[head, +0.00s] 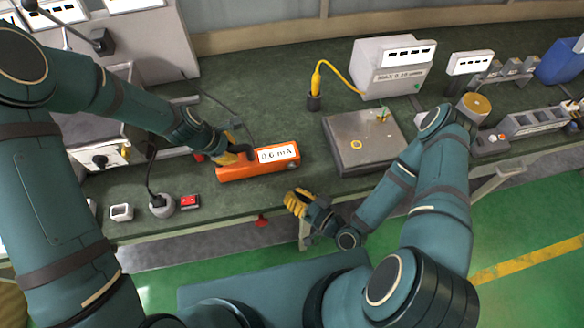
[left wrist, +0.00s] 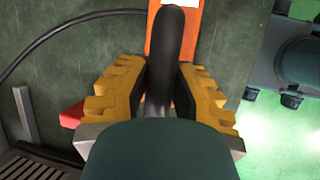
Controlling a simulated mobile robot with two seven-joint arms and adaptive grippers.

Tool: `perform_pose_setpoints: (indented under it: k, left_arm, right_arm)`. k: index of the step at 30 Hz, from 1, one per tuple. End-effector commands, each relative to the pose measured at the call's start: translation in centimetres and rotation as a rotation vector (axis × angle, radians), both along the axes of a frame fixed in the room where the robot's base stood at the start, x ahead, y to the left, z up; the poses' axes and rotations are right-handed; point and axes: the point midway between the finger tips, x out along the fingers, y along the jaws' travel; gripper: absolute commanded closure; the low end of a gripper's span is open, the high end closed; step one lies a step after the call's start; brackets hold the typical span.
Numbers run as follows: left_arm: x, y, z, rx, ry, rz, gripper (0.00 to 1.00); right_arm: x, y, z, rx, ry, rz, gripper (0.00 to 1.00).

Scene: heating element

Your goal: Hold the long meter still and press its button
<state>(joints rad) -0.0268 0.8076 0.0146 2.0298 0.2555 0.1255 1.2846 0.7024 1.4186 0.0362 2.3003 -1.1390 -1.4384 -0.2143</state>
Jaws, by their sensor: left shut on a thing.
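The long meter (head: 252,169) is an orange bar with a white display reading 0.6 mA, lying on the green bench top near its front edge. It also shows in the left wrist view (left wrist: 155,38). A small round mark, possibly the button, is at its right end. My left gripper (head: 238,155) is at the meter's left end, shut on a black curved part that rises over the orange body (left wrist: 168,55). Whether this part is fixed to the meter is unclear. My right gripper (head: 298,203) is in front of the bench edge, just below and right of the meter, not touching it.
A grey plate box (head: 350,160) stands right of the meter. A yellow probe in a black holder (head: 314,102) is behind it. The bench behind the meter is mostly clear.

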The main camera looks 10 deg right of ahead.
Motion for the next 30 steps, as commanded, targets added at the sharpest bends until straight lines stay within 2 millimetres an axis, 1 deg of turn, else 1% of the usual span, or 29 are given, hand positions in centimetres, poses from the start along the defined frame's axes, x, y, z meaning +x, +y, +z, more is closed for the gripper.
perform_pose_setpoints:
  k: [7,8,9,10,18,22,26,30]
  left_arm:
    - [0.0,0.0,0.0,0.000,0.000,0.000,1.00]
    - [0.0,0.0,0.0,0.000,0.000,0.000,0.65]
    - [0.0,0.0,0.0,0.000,0.000,0.000,0.51]
    - [0.0,0.0,0.0,0.000,0.000,0.000,0.47]
    - [0.0,0.0,0.0,0.000,0.000,0.000,0.47]
    - [-0.1,0.2,0.5,0.000,-0.001,0.000,0.47]
    - [-0.3,0.8,2.0,0.000,-0.004,0.002,0.47]
    - [-0.8,1.8,4.5,0.001,-0.005,0.001,0.47]
  right_arm:
    - [0.0,0.0,0.0,0.000,0.000,0.000,1.00]
    - [0.0,0.0,0.0,0.000,0.000,0.000,1.00]
    - [0.0,0.0,0.0,0.000,0.000,0.000,1.00]
    - [0.0,0.0,0.0,0.000,0.000,0.000,1.00]
    - [0.0,0.0,0.0,0.000,0.000,0.000,1.00]
    - [0.0,0.0,0.0,0.000,0.000,0.000,1.00]
    - [0.0,0.0,0.0,0.000,0.000,0.000,1.00]
    - [0.0,0.0,0.0,0.000,0.000,0.000,1.00]
